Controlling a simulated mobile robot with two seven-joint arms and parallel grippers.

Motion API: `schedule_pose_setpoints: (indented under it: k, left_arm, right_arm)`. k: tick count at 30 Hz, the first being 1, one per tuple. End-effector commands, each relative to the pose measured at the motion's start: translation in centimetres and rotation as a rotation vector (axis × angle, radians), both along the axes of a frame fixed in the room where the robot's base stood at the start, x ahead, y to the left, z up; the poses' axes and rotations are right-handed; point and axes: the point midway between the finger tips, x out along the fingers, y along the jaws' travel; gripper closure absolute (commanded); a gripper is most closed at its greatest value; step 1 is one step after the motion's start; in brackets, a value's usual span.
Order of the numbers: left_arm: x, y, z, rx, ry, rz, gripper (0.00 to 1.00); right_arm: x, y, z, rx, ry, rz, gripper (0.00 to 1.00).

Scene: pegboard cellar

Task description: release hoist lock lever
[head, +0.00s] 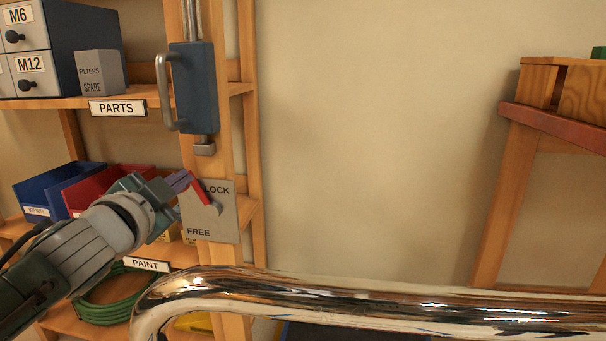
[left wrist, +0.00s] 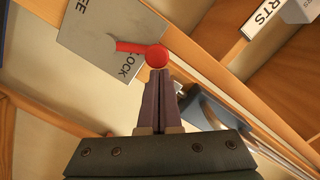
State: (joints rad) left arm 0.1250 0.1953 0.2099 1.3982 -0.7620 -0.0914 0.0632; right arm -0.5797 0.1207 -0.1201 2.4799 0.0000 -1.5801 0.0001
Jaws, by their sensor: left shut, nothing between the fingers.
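The red lock lever (head: 200,190) is on a grey plate (head: 225,222) marked LOCK at the top and FREE at the bottom, fixed to a wooden upright. The lever slants up and left from its pivot, its end near the LOCK level. In the left wrist view its red ball end (left wrist: 157,56) is just beyond my fingertips. My left gripper (head: 183,181) is shut and empty, its fingertips at the lever's end; I cannot tell whether they touch. It also shows in the left wrist view (left wrist: 163,76). My right gripper is not in view.
A blue hoist carriage (head: 198,90) with a grey handle (head: 164,92) is on a vertical rail above the plate. Shelves hold a blue bin (head: 50,187), a red bin (head: 95,190) and a green hose (head: 105,308). A shiny metal rail (head: 380,300) crosses the foreground.

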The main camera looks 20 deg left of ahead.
Motion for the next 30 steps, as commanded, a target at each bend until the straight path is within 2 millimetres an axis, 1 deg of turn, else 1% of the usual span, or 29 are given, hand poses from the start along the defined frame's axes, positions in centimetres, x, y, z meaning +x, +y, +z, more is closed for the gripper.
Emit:
schedule_pose_setpoints:
  k: [1, 6, 14, 21, 30]
  left_arm:
    - [-0.1, 0.5, 0.1, -0.042, -0.008, 0.002, 1.00]
    - [-0.4, 1.8, -0.4, -0.199, -0.046, 0.002, 1.00]
    - [-0.8, 3.6, -1.5, -0.439, -0.105, 0.002, 1.00]
    - [-1.2, 4.9, -3.1, -0.656, -0.156, 0.002, 1.00]
    - [-1.4, 5.9, -4.7, -0.880, -0.212, 0.001, 1.00]
  right_arm:
    - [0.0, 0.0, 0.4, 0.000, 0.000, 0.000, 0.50]
    - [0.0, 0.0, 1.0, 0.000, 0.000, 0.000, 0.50]
    - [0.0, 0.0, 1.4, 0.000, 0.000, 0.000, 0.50]
    - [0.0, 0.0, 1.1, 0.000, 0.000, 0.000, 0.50]
    - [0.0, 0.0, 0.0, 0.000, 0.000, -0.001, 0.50]
